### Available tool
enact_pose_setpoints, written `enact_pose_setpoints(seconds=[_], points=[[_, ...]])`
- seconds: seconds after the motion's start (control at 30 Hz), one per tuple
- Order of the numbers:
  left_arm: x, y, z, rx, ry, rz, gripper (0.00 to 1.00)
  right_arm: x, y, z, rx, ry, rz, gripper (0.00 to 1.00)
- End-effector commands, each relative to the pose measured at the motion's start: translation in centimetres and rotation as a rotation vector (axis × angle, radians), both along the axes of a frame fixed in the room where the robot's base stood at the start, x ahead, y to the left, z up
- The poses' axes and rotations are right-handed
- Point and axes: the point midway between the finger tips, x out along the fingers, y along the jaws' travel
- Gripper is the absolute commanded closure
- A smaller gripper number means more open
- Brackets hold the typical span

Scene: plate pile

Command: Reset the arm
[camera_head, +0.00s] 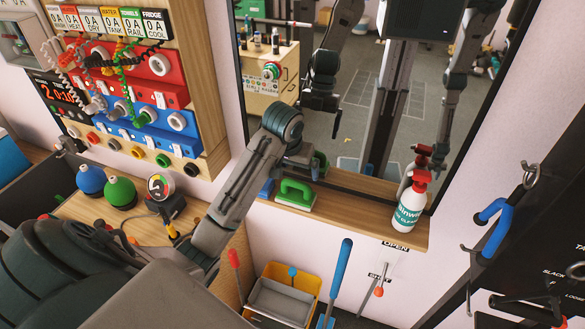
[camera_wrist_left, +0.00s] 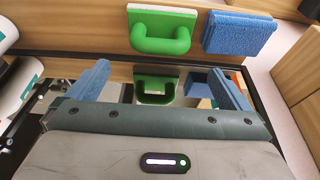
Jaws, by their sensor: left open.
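My left arm reaches in from the lower left of the head view, and my left gripper (camera_head: 308,163) is just above the wooden shelf (camera_head: 345,210) by the mirror. In the wrist view the gripper (camera_wrist_left: 160,85) is open, its two blue fingers wide apart with nothing gripped. A green-handled block (camera_head: 295,194) lies on the shelf close by; it shows beyond the fingers in the wrist view (camera_wrist_left: 160,34). A blue sponge (camera_wrist_left: 238,33) lies beside it, partly hidden by my arm in the head view. My right gripper shows in neither view directly.
A white spray bottle with a red top (camera_head: 411,202) stands at the shelf's right end. The large mirror (camera_head: 365,110) reflects my arms and the room. A panel of knobs and valves (camera_head: 150,90) is at left. A yellow bin (camera_head: 288,285) stands below the shelf.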

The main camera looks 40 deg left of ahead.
Motion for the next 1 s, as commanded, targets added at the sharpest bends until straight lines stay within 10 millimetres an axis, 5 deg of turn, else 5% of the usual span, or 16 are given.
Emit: enact_pose_setpoints(seconds=[0.13, 0.77, 1.0], points=[[-0.4, -0.1, 1.7, -0.001, 0.003, 0.000, 0.00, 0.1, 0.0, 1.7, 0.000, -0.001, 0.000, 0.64], [-0.5, -0.1, 1.7, -0.001, 0.003, 0.000, 0.00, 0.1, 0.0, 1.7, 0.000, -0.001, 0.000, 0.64], [-3.7, -1.8, -2.0, 0.010, 0.010, -0.050, 0.00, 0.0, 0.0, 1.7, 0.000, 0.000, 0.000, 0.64]])
